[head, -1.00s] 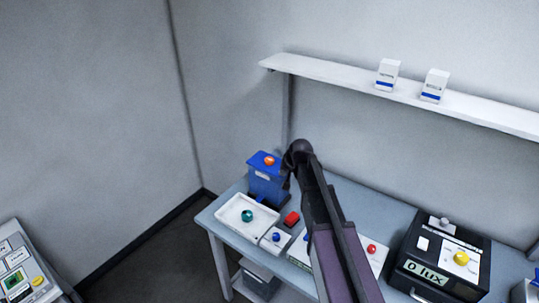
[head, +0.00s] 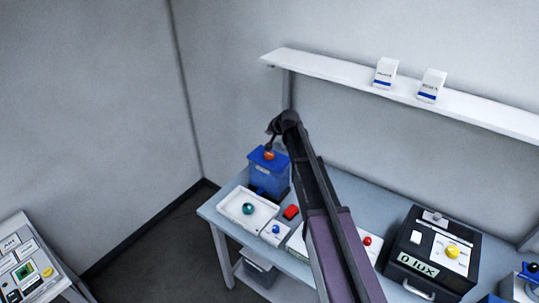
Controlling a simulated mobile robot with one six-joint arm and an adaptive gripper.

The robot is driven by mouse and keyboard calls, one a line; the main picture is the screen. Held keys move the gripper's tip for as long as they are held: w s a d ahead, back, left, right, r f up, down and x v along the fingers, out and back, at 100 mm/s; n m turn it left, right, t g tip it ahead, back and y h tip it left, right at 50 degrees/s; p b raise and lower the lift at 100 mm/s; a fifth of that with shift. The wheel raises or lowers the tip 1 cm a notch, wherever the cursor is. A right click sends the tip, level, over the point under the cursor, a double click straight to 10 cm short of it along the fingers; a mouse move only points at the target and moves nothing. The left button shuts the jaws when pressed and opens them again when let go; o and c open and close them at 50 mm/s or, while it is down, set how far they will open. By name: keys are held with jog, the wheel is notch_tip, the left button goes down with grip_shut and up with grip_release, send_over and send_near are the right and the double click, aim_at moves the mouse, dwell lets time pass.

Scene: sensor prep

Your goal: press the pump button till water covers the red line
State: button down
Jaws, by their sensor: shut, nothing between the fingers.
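A blue box (head: 268,178) with a pale label stands at the far left end of the table. An orange button (head: 269,156) sits on its top. I take this box to be the pump, but its label is too small to read. My gripper (head: 270,147) is shut and empty, pointing down with its tip right over the orange button. I cannot tell whether it touches. No water level or red line can be made out.
A black lux box (head: 415,247) stands right. A shelf (head: 335,75) runs above.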

aim_at(269, 155)
jog(key=shift+f, duration=0.1)
notch_tip(269, 155, down, 9)
jog(key=b, duration=0.8)
jog(key=shift+r+b, duration=0.2)
jog(key=shift+b, duration=0.2)
jog(key=shift+f+b, duration=1.15)
dwell(2.6)
jog(key=shift+r, duration=0.2)
jog(key=shift+r+p, duration=1)
jog(key=shift+p, duration=0.15)
jog(key=shift+r+p, duration=2.5)
